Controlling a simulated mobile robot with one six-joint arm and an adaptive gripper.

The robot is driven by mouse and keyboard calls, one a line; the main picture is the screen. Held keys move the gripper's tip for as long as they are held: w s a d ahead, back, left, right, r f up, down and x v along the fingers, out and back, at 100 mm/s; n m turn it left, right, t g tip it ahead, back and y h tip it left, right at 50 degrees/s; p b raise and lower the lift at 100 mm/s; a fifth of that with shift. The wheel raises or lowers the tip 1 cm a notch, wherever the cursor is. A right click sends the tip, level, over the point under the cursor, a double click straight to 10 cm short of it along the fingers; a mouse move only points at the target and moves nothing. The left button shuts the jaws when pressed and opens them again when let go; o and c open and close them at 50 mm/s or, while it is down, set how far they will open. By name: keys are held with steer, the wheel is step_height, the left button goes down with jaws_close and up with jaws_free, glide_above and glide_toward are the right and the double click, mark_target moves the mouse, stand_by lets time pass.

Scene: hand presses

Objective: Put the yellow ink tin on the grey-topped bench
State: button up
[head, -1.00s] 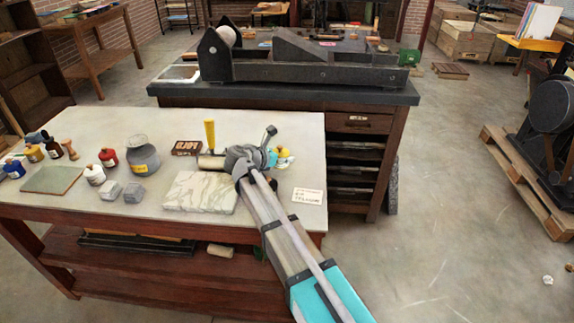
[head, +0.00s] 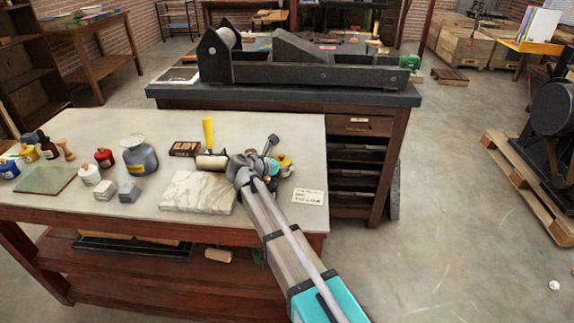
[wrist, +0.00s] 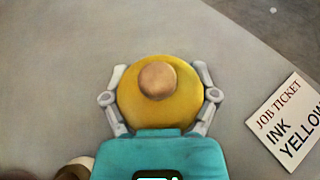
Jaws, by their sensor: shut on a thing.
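The yellow ink tin (wrist: 178,106) is a round yellow thing with a tan knob on top, seen from above in the wrist view. My gripper (wrist: 160,92) is shut on it, with one grey finger at each side. In the head view the tin (head: 285,161) shows as a bit of yellow, partly hidden by my gripper (head: 277,163), over the right end of the pale-topped table. I cannot tell whether the tin still touches that table. The bench with the dark grey top (head: 300,93) stands behind the table.
A large black press (head: 320,73) fills much of the grey top. Ink bottles stand at left.

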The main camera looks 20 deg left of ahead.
steer(key=o, duration=1.2)
steer(key=shift+f, duration=0.1)
steer(key=shift+r, duration=0.25)
